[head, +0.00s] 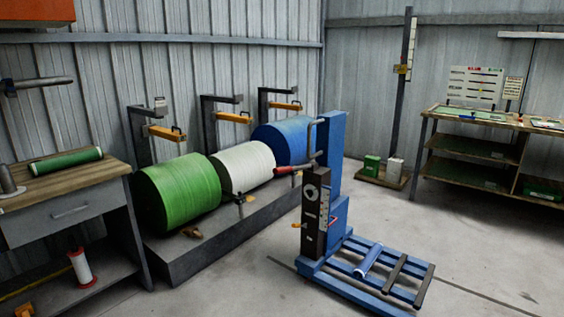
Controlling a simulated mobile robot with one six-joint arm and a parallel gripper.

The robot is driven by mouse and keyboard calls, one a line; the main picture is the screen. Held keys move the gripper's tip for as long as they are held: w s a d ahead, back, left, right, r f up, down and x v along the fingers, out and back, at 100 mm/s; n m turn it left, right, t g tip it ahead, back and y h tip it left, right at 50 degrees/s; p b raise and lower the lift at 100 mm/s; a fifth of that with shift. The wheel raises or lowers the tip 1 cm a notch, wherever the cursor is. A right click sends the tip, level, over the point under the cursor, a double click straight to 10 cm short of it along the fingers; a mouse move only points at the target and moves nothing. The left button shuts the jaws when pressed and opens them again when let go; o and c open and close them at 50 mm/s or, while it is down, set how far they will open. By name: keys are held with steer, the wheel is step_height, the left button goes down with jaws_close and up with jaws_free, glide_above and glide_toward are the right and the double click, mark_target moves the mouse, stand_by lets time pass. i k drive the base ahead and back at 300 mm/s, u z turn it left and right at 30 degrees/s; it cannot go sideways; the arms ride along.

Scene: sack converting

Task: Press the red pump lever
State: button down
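The red pump lever (292,169) sticks out to the left from the upper part of a blue lift truck (333,150). Its red grip is roughly level, in front of the blue roll. The lift truck stands on the floor right of centre, with a dark box on its mast front and a low blue frame at its foot. A blue cylinder (367,261) and dark bars lie on that frame. My gripper is not in view, and nothing is seen touching the lever.
Green (178,192), white (243,167) and blue (284,138) rolls sit on a low dark platform (200,252) behind the truck. A wooden-topped bench (70,183) stands at left, shelved tables (476,150) at right. Floor in the front middle and right is clear.

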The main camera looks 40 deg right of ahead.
mark_target(295, 168)
steer(key=i, duration=0.95)
steer(key=u, duration=0.05)
